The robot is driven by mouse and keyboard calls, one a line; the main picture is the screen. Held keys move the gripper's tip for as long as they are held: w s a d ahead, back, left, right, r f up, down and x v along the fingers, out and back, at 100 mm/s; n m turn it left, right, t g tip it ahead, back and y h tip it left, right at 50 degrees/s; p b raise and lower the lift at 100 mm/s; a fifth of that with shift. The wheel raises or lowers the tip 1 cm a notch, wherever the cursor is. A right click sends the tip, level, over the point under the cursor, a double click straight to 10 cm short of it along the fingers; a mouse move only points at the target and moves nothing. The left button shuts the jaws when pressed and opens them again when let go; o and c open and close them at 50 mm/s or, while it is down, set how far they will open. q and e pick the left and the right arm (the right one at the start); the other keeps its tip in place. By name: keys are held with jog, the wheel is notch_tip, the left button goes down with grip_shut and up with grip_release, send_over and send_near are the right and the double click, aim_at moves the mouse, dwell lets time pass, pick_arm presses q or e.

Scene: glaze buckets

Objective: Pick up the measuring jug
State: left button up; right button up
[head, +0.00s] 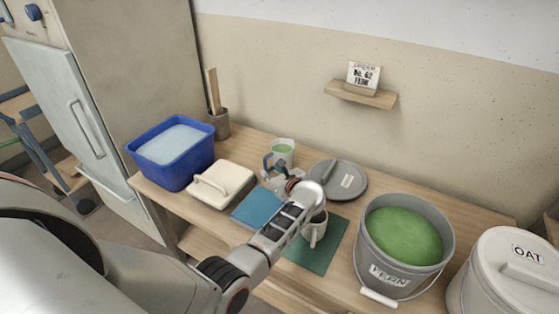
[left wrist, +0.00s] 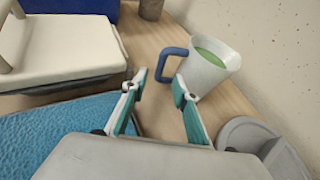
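The measuring jug (head: 283,150) stands upright on the wooden table at the back, white with green glaze inside. In the left wrist view the jug (left wrist: 215,70) is ahead and right of centre, its blue handle (left wrist: 163,62) turned toward my left gripper (left wrist: 157,84). My left gripper is open and empty, with the handle at or just beyond the gap between its fingertips; contact cannot be told. In the head view my left gripper (head: 272,173) is close in front of the jug, and partly hides its lower part. My right gripper is not in view.
A blue tub (head: 172,152), a cream lidded box (head: 222,184) and a blue cloth (head: 257,208) lie left. A grey lid (head: 338,180) is right of the jug.

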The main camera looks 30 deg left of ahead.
aim_at(266, 167)
pick_arm(q)
jog(key=x, duration=0.3)
jog(key=shift+w+a, duration=0.2)
jog(key=shift+a, duration=0.15)
jog(key=shift+w+a+f, duration=0.1)
jog(key=shift+w+a, duration=0.1)
jog(key=shift+a, duration=0.05)
grip_shut()
jog(key=shift+w+r, duration=0.1)
jog(key=shift+r, duration=0.3)
